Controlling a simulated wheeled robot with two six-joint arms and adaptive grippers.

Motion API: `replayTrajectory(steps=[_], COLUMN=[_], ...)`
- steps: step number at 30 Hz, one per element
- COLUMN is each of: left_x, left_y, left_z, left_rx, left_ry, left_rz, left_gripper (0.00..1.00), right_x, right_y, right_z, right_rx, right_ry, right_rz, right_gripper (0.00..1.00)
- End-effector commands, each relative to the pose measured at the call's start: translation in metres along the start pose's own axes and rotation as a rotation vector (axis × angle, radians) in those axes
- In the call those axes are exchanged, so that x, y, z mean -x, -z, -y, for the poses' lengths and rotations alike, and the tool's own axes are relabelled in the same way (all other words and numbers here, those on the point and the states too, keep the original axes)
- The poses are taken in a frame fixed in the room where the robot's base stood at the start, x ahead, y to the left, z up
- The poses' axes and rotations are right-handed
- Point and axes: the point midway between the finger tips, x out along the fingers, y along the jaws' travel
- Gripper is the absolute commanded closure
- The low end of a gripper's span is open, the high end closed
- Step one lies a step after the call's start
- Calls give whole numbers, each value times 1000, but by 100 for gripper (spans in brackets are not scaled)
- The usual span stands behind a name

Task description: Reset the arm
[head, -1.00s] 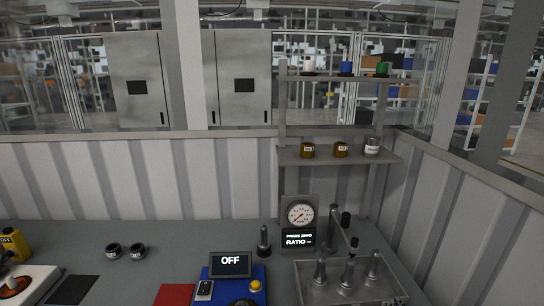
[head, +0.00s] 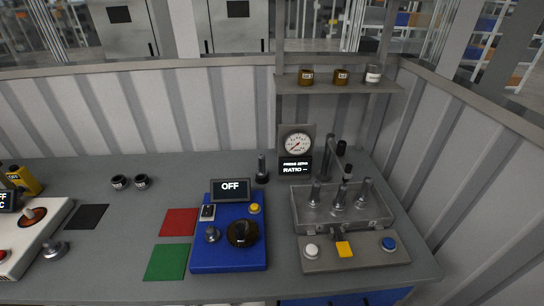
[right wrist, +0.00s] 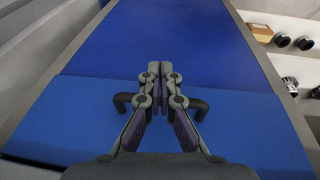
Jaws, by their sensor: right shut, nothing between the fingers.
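My right gripper (right wrist: 166,70) shows in the right wrist view with its two fingers together and nothing between them. It is in front of a blue surface (right wrist: 220,60), and a dark bar handle (right wrist: 197,106) on that surface shows partly behind the fingers. I cannot tell whether the fingers touch the handle. No part of either arm shows in the head view, and my left gripper is not in view.
The grey table (head: 110,250) carries a blue unit (head: 228,255) reading OFF, red (head: 180,222) and green (head: 166,262) squares, a gauge (head: 296,143) and a metal fixture (head: 340,210). A shelf (head: 335,88) holds small jars. Blue drawers (head: 345,298) sit below the table.

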Motion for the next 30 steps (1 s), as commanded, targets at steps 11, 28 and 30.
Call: replayTrajectory(steps=[11,28,30], left_x=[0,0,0], left_y=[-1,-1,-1], left_z=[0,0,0], left_rx=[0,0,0], left_ry=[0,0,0], left_rz=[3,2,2], left_gripper=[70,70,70], right_x=[-174,-193,-193], right_y=[-182,-274,-274], right_z=[7,14,14], right_rx=[-22,-30,-30], right_ry=[8,12,12], right_rz=[116,151,151], right_gripper=[100,100,100])
